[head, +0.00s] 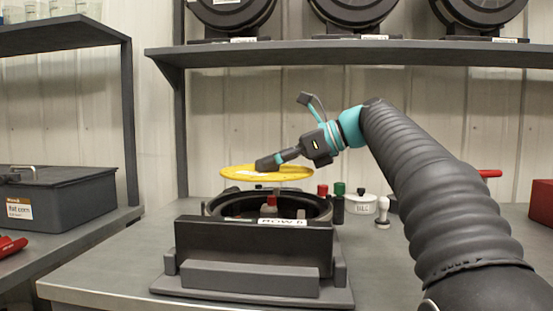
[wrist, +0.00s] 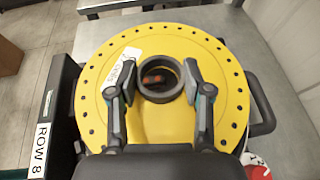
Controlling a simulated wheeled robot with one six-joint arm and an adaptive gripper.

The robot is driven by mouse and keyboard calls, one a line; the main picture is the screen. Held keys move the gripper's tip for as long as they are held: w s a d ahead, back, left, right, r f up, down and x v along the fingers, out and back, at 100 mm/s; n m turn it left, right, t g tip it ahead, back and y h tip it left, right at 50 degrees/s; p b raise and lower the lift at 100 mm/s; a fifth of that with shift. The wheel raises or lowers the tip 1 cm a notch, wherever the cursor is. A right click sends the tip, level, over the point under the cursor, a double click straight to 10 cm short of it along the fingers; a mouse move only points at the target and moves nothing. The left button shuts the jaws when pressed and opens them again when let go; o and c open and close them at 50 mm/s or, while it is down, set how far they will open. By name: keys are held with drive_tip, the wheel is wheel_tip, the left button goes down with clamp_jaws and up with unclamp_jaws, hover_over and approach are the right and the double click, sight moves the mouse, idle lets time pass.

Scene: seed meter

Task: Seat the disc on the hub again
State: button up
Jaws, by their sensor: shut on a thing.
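The yellow disc (head: 238,172) is level or nearly so in the head view, apart from and above the open round black housing (head: 325,212). In the wrist view the disc (wrist: 100,100) has small holes around its rim, a white label and a dark raised ring (wrist: 160,98) at its centre. My gripper (head: 264,163) is shut on this ring, with one finger on each side in the wrist view (wrist: 158,78). A small red-topped part (head: 271,201) shows inside the housing. Something orange-red shows through the ring; I cannot tell whether it is the hub.
A lidded grey bin (head: 70,210) is on the left bench. A shelf (head: 350,52) with several black round units hangs above.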

sight(274, 197)
drive_tip(key=shift+a+f, duration=0.1)
drive_tip(key=shift+a, duration=0.05)
drive_tip(key=shift+f, duration=0.1)
drive_tip(key=shift+d+f+b, duration=0.3)
drive_tip(key=shift+f+b, duration=0.15)
drive_tip(key=shift+b, duration=0.35)
drive_tip(key=shift+d+f+b, duration=0.1)
drive_tip(key=shift+f+b, duration=0.45)
drive_tip(key=shift+b, duration=0.2)
drive_tip(key=shift+f+b, duration=0.5)
drive_tip(key=shift+f, duration=0.6)
drive_tip(key=shift+w+f, duration=0.1)
drive_tip(key=shift+f, duration=0.1)
drive_tip(key=shift+r+p, duration=0.3)
drive_tip(key=shift+p, duration=0.3)
drive_tip(key=shift+d+f+p, duration=0.15)
drive_tip(key=shift+d+p, duration=0.05)
drive_tip(key=shift+p, duration=0.6)
